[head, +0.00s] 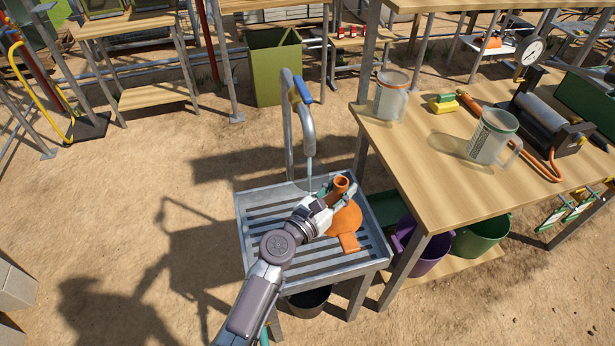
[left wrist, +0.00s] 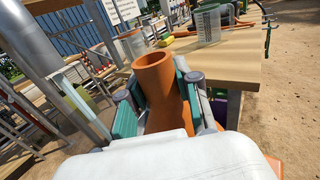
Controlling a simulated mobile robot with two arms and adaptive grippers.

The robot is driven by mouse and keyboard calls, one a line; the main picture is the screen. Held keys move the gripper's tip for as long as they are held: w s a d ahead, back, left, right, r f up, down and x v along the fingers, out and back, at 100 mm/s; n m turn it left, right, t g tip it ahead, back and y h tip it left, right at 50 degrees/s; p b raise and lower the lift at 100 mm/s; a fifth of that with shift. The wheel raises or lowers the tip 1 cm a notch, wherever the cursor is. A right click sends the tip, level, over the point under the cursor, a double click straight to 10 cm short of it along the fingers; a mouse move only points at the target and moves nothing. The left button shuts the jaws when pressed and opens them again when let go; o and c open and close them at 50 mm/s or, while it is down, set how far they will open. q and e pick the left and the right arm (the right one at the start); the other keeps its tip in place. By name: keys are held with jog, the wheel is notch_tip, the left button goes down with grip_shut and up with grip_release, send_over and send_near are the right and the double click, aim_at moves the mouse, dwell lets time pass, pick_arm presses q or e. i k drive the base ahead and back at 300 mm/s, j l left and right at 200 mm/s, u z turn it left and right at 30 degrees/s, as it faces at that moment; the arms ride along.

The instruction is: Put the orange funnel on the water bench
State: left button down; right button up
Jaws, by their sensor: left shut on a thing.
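The orange funnel (head: 345,218) is over the right part of the water bench (head: 262,262), a metal stand with a slatted top and a tap. Its spout points up and its wide part is lower. My left gripper (head: 330,197) is shut on the spout. In the left wrist view the funnel's spout (left wrist: 154,75) stands between the two fingers (left wrist: 158,112). I cannot tell whether the funnel's rim touches the slats. My right gripper is not in view.
The tap (head: 306,125) with a blue handle rises at the bench's back edge, its stream close to my gripper. A wooden table (head: 430,170) at the right holds clear jugs (head: 494,137), a yellow-green sponge (head: 443,104) and a roller device. Purple (head: 425,258) and green buckets stand beneath.

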aim_at(442, 186)
jog(key=i+l, duration=0.1)
jog(key=l, duration=0.35)
jog(key=i+l, duration=0.1)
jog(key=l, duration=0.35)
jog(key=i+l, duration=0.1)
jog(key=l, duration=0.85)
jog(key=i, duration=0.05)
